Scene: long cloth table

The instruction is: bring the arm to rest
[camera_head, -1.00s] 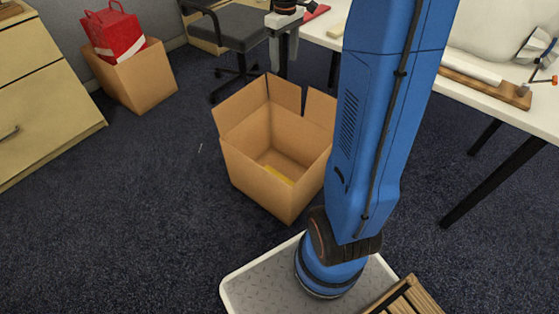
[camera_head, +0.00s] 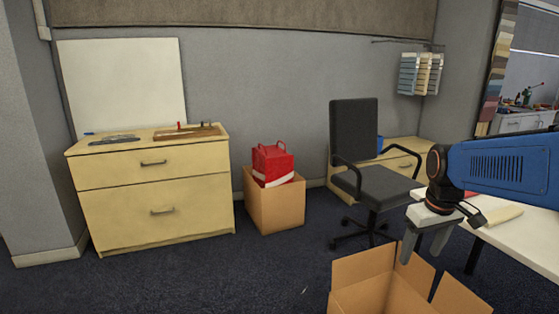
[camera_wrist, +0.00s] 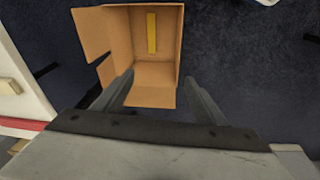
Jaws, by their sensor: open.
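My gripper (camera_head: 422,248) is at the right of the head view, pointing down above the open cardboard box (camera_head: 375,285). Its two grey fingers are apart and nothing is between them. In the wrist view my gripper (camera_wrist: 160,92) also shows open, with the box (camera_wrist: 118,48) beyond the fingertips. A yellow strip-like item (camera_wrist: 152,33) lies inside the box. My blue arm reaches in from the right edge of the head view.
A white table (camera_head: 525,235) stands close on the right. A black office chair (camera_head: 375,180) stands behind the box. A second box (camera_head: 275,208) with a red bag (camera_head: 272,163) is beside a wooden drawer cabinet (camera_head: 150,185). Carpet is clear at the left front.

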